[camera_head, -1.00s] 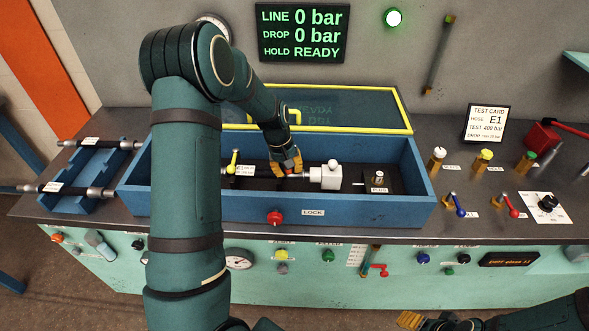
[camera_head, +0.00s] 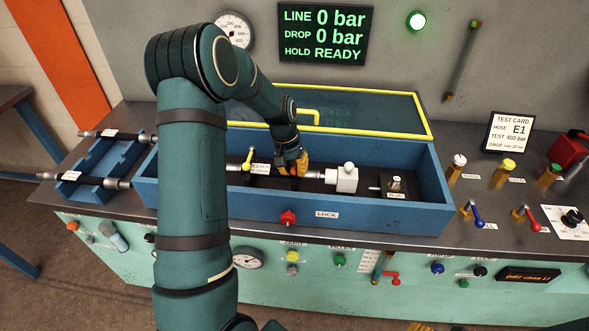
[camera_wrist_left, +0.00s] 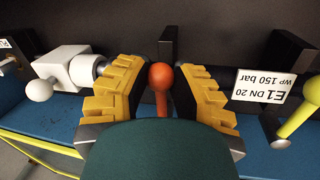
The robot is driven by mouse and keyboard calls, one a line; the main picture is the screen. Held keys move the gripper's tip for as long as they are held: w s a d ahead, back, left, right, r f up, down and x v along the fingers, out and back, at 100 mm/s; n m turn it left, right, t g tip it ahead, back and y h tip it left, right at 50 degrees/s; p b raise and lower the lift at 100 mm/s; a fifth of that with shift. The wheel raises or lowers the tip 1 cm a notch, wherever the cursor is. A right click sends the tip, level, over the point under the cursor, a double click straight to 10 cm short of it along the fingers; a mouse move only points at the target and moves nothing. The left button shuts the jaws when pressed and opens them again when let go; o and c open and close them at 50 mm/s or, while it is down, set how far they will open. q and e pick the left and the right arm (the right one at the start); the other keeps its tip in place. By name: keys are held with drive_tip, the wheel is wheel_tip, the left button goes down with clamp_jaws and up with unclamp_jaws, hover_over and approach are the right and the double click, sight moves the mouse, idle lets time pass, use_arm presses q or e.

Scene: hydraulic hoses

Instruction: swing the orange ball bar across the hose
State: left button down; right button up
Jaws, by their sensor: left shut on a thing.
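The orange ball bar (camera_wrist_left: 160,77) stands between the yellow fingers of my left gripper (camera_wrist_left: 162,90) in the left wrist view, its round ball showing at the top. The gripper is shut on it. In the head view my left gripper (camera_head: 291,163) reaches down into the blue test tray and hides the bar. The black hose (camera_head: 312,173) runs along the tray under the gripper, between the tagged left end and a white block (camera_head: 342,178). Only a yellow tip of my right gripper (camera_head: 420,327) shows at the bottom edge.
The blue tray (camera_head: 390,217) has raised walls, with a yellow-framed lid (camera_head: 380,110) standing open behind. A yellow-ball lever (camera_head: 248,160) is left of the gripper. Spare hoses (camera_head: 85,180) lie on a rack at left. Valves (camera_head: 475,212) stand at right.

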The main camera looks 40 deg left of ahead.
use_arm(q)
drive_tip(key=shift+s+f, duration=0.1)
drive_tip(key=c, duration=0.7)
unclamp_jaws()
drive_tip(key=shift+c, duration=0.2)
wheel_tip(320, 180, up, 12)
drive_tip(key=a, duration=0.2)
drive_tip(key=shift+s+a, duration=0.15)
drive_tip(key=shift+s, duration=0.2)
drive_tip(key=shift+f, duration=0.15)
